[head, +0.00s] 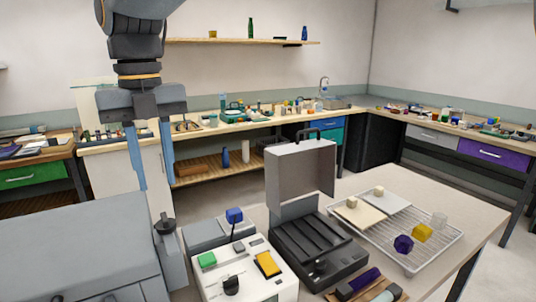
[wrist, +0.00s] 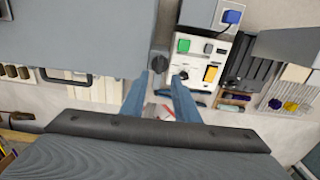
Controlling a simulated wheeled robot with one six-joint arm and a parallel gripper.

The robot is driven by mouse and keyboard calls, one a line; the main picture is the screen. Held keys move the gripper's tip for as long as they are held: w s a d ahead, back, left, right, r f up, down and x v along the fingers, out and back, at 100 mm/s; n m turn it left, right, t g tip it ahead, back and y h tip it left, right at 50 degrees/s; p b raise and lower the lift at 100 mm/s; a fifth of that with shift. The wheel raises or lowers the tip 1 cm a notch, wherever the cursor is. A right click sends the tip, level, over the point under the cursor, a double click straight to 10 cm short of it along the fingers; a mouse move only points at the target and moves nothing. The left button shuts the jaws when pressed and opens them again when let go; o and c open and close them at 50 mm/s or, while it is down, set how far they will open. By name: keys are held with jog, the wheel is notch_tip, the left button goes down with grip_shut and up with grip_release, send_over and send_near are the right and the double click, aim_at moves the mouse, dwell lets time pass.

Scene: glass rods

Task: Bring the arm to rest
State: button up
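My gripper (head: 154,186) hangs from my raised arm at the upper left of the head view, pointing down. Its two blue fingers are apart, with nothing between them. In the wrist view the fingers of my gripper (wrist: 156,84) also show a clear gap. It is in the air, left of the white device with buttons (head: 250,275) and close to the large grey box-like unit (head: 75,245) in the picture. I cannot tell the exact height above them.
A black case with its lid raised (head: 318,250) stands on the near table (head: 450,205). Right of it a wire rack (head: 440,250) holds several small blocks. A black knob (head: 165,224) sits on the grey unit's edge. Benches with clutter line the back walls.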

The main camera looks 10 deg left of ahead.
jog(key=w+d+f+m, duration=0.4)
jog(key=d+f+m, duration=0.1)
jog(key=d+m, duration=0.35)
jog(key=w+d+f+m, duration=0.3)
jog(key=d+f+m, duration=0.2)
jog(key=d+m, duration=0.3)
jog(key=w+d+f+m, duration=0.4)
jog(key=d+f+m, duration=0.15)
jog(key=d, duration=0.45)
jog(key=s+d+f+m, duration=0.3)
jog(key=d+m, duration=0.4)
jog(key=s+d+f+m, duration=0.3)
jog(key=d+m, duration=0.4)
jog(key=s+d+f+m+t, duration=0.1)
jog(key=s+d+f+m, duration=0.2)
jog(key=d+m, duration=0.5)
jog(key=shift+f, duration=0.5)
jog(key=shift+a, duration=0.15)
